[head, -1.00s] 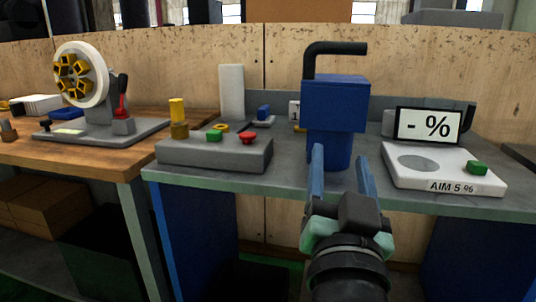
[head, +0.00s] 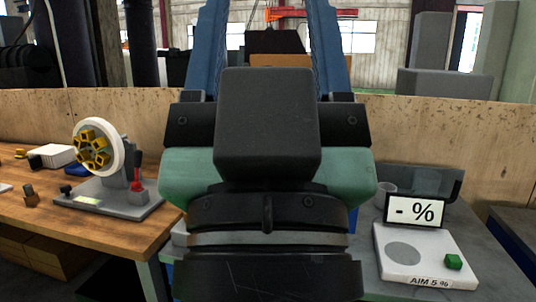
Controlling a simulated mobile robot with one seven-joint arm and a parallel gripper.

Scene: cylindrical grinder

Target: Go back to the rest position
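My gripper (head: 268,25) fills the middle of the head view, close to the camera, with its fingers pointing up. Its two blue fingers stand wide apart, with only the far background between them. The fingertips run out of the top edge of the picture. I see nothing held. The gripper body and wrist hide most of the grey bench behind them, including the blue machine and the control box with buttons.
The wooden table (head: 115,228) at left carries a wheel fixture (head: 97,150) with yellow blocks. On the grey bench (head: 375,285) at right are a white gauge plate (head: 440,268) and a display (head: 414,211) reading "- %". A plywood wall (head: 400,130) stands behind.

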